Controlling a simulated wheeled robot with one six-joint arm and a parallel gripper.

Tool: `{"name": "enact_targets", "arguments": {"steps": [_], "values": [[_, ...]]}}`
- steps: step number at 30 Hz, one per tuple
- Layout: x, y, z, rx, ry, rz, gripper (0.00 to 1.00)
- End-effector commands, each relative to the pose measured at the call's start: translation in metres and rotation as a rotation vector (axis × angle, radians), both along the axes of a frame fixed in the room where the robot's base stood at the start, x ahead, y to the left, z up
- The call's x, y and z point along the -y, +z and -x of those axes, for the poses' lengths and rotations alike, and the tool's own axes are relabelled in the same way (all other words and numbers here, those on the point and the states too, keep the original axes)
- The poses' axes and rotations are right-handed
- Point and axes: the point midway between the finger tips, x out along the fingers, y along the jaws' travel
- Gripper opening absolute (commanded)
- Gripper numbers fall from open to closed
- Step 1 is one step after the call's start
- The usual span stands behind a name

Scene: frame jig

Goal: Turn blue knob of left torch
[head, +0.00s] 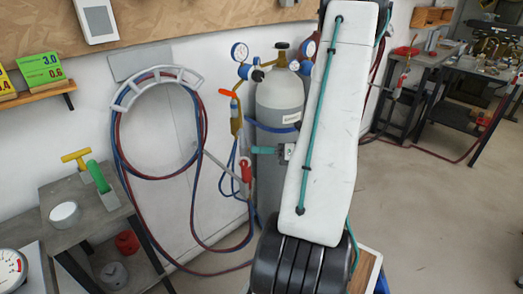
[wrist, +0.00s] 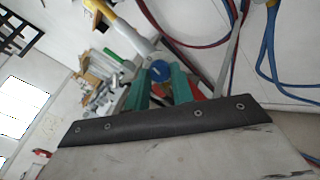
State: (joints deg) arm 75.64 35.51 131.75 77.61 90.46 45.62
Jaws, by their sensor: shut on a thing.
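In the wrist view, a round blue knob (wrist: 160,70) sits between the tips of my gripper (wrist: 160,86), whose two green fingers close on it from both sides. A pale, silvery torch body with a yellow part (wrist: 105,12) runs from the upper left down to the knob. In the head view, my gripper (head: 257,150) points left in front of the grey cylinder, beside hanging torch gear with a yellow body and orange lever (head: 236,112). The knob cannot be made out there. A red-handled part (head: 246,172) hangs just below the gripper.
A grey gas cylinder (head: 280,110) with gauges stands behind my arm. Red and blue hoses loop over a wall hanger (head: 158,82). A workbench (head: 85,205) with tools is at left; another table (head: 470,68) is at right. Floor at right is mostly clear.

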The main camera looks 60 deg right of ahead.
Motion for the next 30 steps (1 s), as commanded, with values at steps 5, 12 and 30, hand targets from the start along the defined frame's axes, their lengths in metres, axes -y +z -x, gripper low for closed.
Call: {"name": "enact_targets", "arguments": {"steps": [5,12,30], "values": [[-0.0002,-0.0001,0.0,-0.02,-0.001,-0.031,0.01],[-0.0004,-0.0001,0.0,-0.026,-0.002,-0.041,0.01],[0.001,0.0001,0.0021,-0.023,-0.003,-0.04,0.46]]}}
